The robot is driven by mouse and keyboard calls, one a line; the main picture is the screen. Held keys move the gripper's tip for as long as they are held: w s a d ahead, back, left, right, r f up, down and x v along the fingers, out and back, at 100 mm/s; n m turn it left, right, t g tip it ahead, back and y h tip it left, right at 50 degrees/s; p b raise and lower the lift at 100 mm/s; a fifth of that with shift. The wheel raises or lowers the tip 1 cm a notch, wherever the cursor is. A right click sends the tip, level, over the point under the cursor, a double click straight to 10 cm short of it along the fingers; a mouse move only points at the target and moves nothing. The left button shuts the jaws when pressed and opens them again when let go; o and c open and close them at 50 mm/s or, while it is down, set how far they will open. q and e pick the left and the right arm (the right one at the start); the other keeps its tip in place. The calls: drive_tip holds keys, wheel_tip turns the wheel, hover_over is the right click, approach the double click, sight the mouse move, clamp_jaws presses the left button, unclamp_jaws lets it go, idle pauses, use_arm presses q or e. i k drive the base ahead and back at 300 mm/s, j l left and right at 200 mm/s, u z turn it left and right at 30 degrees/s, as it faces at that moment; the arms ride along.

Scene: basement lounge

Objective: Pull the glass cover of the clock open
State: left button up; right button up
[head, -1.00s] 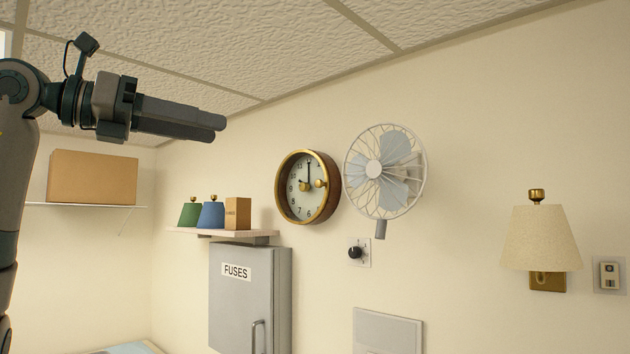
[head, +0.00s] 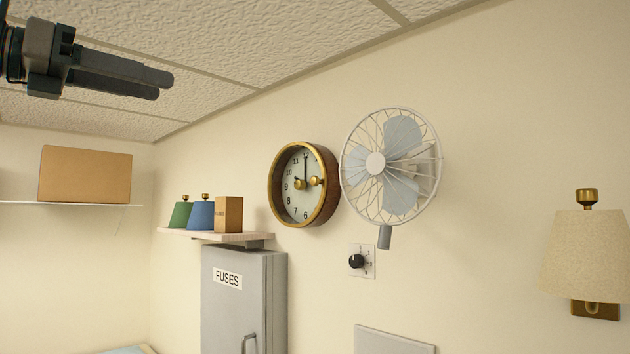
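The round wall clock (head: 292,206) hangs on the wall near the middle of the head view, with a brass rim, a pale dial and a dark wooden case. Brass knobs (head: 316,182) show in front of the dial, one near its middle and one at its right side. The glass cover looks shut flat against the case. My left gripper (head: 165,84) is at the upper left, in front of the ceiling, well apart from the clock. Its two fingers lie close together, seen from the side, with nothing visible held. My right gripper is out of view.
A wall fan (head: 390,165) is mounted close to the clock's right side. A shelf (head: 190,234) with small lampshades and a box is at lower left, above the fuse cabinet (head: 228,310). A dial switch (head: 361,261) is below the fan, a lamp (head: 588,255) far right.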

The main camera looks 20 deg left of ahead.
sight(314, 181)
drive_tip(key=i, duration=0.95)
